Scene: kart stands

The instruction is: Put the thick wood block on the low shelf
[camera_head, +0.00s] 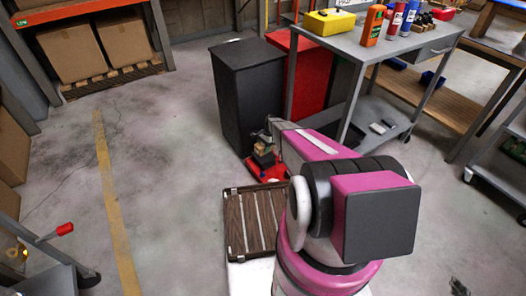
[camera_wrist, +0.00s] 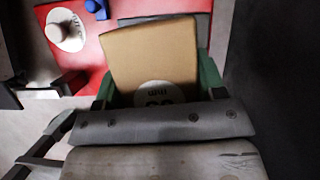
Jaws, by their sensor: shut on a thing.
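The thick wood block (camera_wrist: 150,52) is tan, with a partly hidden round white label, and fills the middle of the wrist view. My gripper (camera_wrist: 155,85) is shut on it, with green finger parts at its left and right sides. A grey bar hides the near part of the block. In the head view my gripper (camera_head: 264,141) is low beside the dark cabinet, and the block (camera_head: 261,149) shows small above a red surface (camera_head: 267,171). The low shelf (camera_head: 366,135) appears to be the lower deck of the grey cart, with small items on it.
The dark cabinet (camera_head: 249,95) and a red cabinet (camera_head: 306,76) stand close behind my gripper. The grey cart (camera_head: 352,43) carries bottles and a yellow case (camera_head: 329,22) on top. A slatted wooden piece (camera_head: 252,221) lies nearer me. The floor at left is largely clear.

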